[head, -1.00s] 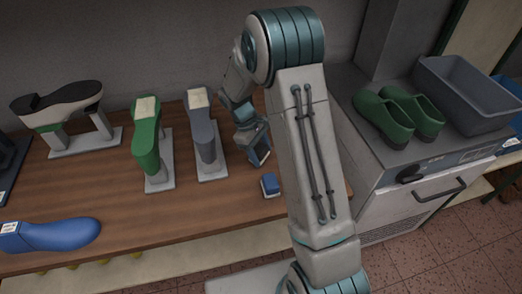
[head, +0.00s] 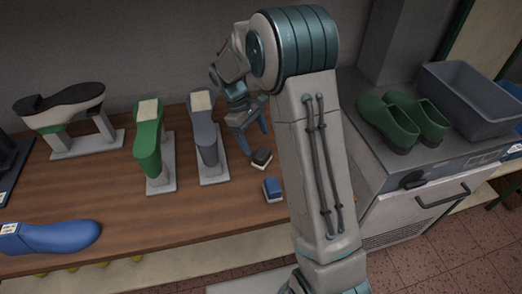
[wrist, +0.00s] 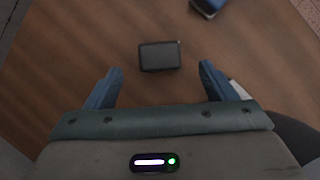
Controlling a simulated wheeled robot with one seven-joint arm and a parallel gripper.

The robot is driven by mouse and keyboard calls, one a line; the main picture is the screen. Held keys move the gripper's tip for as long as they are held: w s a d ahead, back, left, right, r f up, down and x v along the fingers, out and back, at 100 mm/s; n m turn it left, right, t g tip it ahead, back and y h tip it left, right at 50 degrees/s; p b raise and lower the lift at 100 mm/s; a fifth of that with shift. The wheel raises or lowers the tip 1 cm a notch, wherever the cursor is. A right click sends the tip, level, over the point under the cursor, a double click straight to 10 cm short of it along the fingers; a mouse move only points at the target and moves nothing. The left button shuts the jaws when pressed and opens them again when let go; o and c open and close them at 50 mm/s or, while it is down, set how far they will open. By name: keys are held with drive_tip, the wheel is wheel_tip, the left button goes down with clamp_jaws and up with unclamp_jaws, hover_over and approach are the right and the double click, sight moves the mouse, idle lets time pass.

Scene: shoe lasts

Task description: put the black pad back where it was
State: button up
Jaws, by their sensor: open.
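The black pad (head: 262,157) is a small dark block with a pale underside. It lies on the wooden table, right of the grey last and behind the blue pad. In the wrist view the black pad (wrist: 160,56) lies flat on the wood, just beyond the fingertips and roughly centred between them. My gripper (head: 257,142) is open and empty close to the pad. Both blue fingers of my gripper (wrist: 162,72) show spread in the wrist view, apart from the pad.
The blue pad (head: 273,189) lies near the table's front edge, close to my arm. The grey last (head: 204,130) and green last (head: 148,140) stand on stands to the left. A blue last (head: 55,236) lies front left. Green shoes (head: 402,120) sit on the cabinet at right.

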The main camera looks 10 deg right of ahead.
drive_tip(key=s+d+r+m+t+y, duration=0.1)
drive_tip(key=s+r+m+t, duration=0.25)
drive_tip(key=s+r, duration=0.75)
drive_tip(key=s+m+t+y, duration=0.2)
drive_tip(key=s+m, duration=0.3)
drive_tip(key=s, duration=0.6)
drive_tip(key=shift+s+d+r, duration=0.3)
drive_tip(key=shift+s+d, duration=0.05)
drive_tip(key=shift+d, duration=0.1)
drive_tip(key=shift+m+t, duration=0.25)
